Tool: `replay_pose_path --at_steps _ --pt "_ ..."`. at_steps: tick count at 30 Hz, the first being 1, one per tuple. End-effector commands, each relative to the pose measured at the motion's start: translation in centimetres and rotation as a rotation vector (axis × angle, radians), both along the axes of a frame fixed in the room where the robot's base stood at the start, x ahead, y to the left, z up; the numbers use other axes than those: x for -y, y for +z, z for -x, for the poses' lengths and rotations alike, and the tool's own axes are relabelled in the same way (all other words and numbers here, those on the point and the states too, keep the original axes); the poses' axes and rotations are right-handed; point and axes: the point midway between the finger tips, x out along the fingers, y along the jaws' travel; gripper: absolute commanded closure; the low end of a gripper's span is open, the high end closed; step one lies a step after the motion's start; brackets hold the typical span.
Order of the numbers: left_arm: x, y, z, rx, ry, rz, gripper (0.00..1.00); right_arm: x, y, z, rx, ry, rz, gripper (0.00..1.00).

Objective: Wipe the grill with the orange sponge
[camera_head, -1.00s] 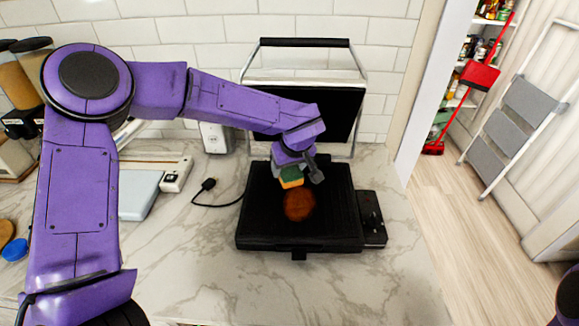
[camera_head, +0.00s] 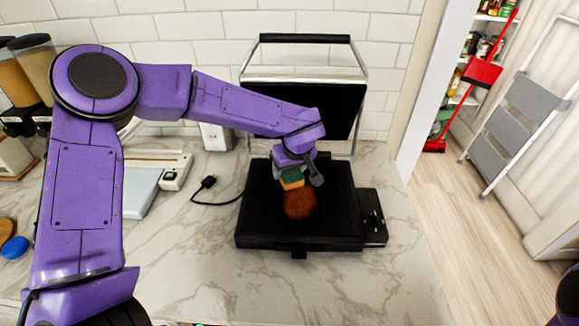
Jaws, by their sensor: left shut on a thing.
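The black grill (camera_head: 335,215) stands open on the marble counter, its lid (camera_head: 345,105) raised at the back against the tiles. A round orange-brown stain (camera_head: 300,204) marks the middle of its lower plate. My left gripper (camera_head: 298,175) is shut on the sponge (camera_head: 291,181), which has a green side up and an orange side below. The gripper holds the sponge over the plate, just behind the stain. I cannot tell whether the sponge touches the plate. Only a small dark purple part of my right arm shows at the lower right edge; its gripper is out of view.
A black plug with its cord (camera_head: 207,183) lies left of the grill. A white board-like item (camera_head: 140,192) and a power strip (camera_head: 175,171) lie further left. The front counter is clear. A step ladder (camera_head: 515,120) and red dustpan (camera_head: 481,73) stand at the right.

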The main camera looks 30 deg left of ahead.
Motion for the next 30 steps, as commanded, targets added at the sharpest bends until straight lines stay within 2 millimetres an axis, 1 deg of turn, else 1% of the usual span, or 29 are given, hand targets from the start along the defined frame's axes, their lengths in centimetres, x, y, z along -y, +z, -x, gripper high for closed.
replay_pose_path --at_steps 10,13,21,27,30 --pt "0.0 -0.7 0.0 0.000 -0.001 0.001 0.70 0.0 -0.1 0.0 0.000 0.000 0.000 0.15" --pt "0.1 -0.6 0.1 0.000 -0.001 0.001 0.70 0.0 0.0 0.0 0.000 0.000 0.000 0.15" --pt "1.8 -0.4 2.1 -0.003 -0.002 0.000 0.70 0.0 1.7 0.0 0.000 0.000 0.000 0.15" --pt "2.4 -0.5 2.8 0.000 -0.001 0.000 0.70 0.0 1.9 0.0 0.000 0.000 0.000 0.15" --pt "2.9 -0.5 3.4 -0.002 -0.004 0.000 0.70 0.0 2.4 0.0 0.000 0.000 0.000 0.15"
